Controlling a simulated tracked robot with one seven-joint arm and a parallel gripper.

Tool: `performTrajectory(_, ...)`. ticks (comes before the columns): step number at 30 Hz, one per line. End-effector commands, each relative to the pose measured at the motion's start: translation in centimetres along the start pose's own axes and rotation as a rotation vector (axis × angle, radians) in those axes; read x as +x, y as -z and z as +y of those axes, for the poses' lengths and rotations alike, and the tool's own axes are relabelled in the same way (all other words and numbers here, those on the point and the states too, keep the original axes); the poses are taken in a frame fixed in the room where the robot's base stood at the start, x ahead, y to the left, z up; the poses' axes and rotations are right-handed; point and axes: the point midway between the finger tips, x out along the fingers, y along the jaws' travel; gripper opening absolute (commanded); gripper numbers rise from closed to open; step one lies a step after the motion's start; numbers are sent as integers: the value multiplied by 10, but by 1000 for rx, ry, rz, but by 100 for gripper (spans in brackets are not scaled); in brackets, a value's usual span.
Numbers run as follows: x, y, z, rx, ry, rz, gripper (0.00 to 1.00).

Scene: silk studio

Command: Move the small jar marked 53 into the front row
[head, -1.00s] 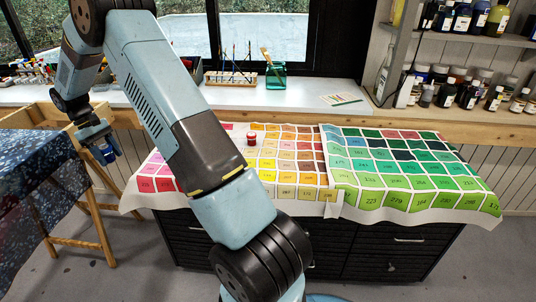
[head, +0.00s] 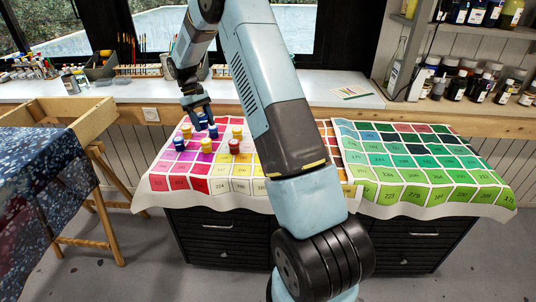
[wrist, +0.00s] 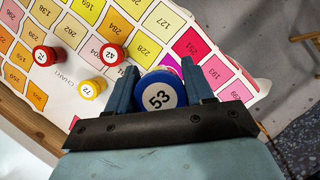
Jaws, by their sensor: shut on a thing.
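A small blue jar with a white lid label marked 53 (wrist: 160,98) sits between the two fingers of my gripper (wrist: 161,88) in the wrist view. In the head view my gripper (head: 201,109) is over the back left of the colour-chart cloth (head: 236,201), with a blue jar (head: 202,121) just under its fingers. Several small jars stand nearby, among them a yellow jar (head: 207,146) and a red jar (head: 234,146) towards the front. I cannot tell if the held jar touches the cloth.
The wrist view shows a red jar (wrist: 112,54), another red jar (wrist: 43,56) and a yellow jar (wrist: 92,88), all beside the held one. The green chart (head: 420,165) to the right is clear. A speckled blue cloth (head: 40,190) hangs at the left.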

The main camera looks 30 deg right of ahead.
Motion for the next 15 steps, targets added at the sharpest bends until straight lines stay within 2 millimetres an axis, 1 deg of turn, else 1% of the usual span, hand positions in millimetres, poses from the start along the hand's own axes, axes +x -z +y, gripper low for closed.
performTrajectory(8,1,-2,1,-15,-7,0,20)
performTrajectory(11,6,-11,13,-69,-30,-2,20)
performTrajectory(14,14,-29,36,-181,-77,-2,20)
performTrajectory(15,19,-39,47,-242,-102,-3,20)
